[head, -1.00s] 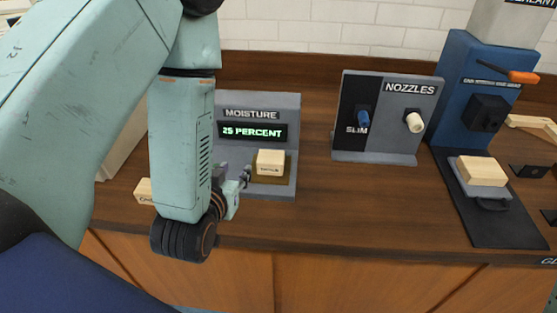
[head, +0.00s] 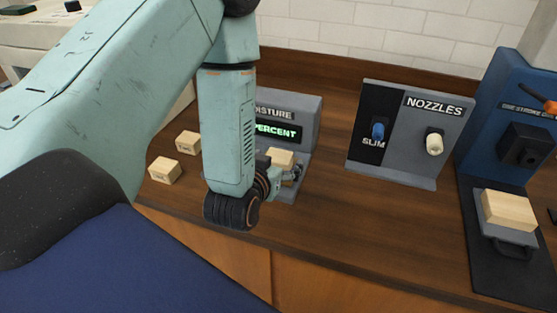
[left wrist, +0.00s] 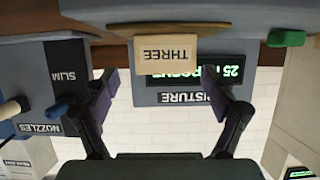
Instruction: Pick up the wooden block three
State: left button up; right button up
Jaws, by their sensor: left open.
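The wooden block marked THREE (left wrist: 167,52) rests on the ledge of the grey moisture meter (left wrist: 170,97), and its label faces the left wrist camera, upside down. In the head view the same pale block (head: 280,158) shows partly, behind my gripper. My left gripper (head: 291,176) is just in front of it. In the left wrist view my left gripper (left wrist: 161,85) has its two dark fingers spread wide with nothing between them, and the block lies ahead, apart from them. My right gripper is not in view.
Two more wooden blocks lie on the counter left of my arm, one nearer (head: 165,171) and one farther (head: 188,142). A nozzles stand (head: 407,130) is to the right. A blue machine (head: 507,130) holding another block (head: 509,210) is farther right. Counter between them is clear.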

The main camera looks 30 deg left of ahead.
aim_at(277, 157)
pick_arm(q)
jog(key=x, duration=0.2)
jog(key=shift+w+a+f, duration=0.15)
jog(key=shift+w+a, duration=0.1)
jog(key=shift+w, duration=0.05)
jog(key=shift+w+a+f, duration=0.1)
jog(key=shift+w+a, duration=0.05)
jog(key=shift+a, duration=0.05)
jog(key=c, duration=1.4)
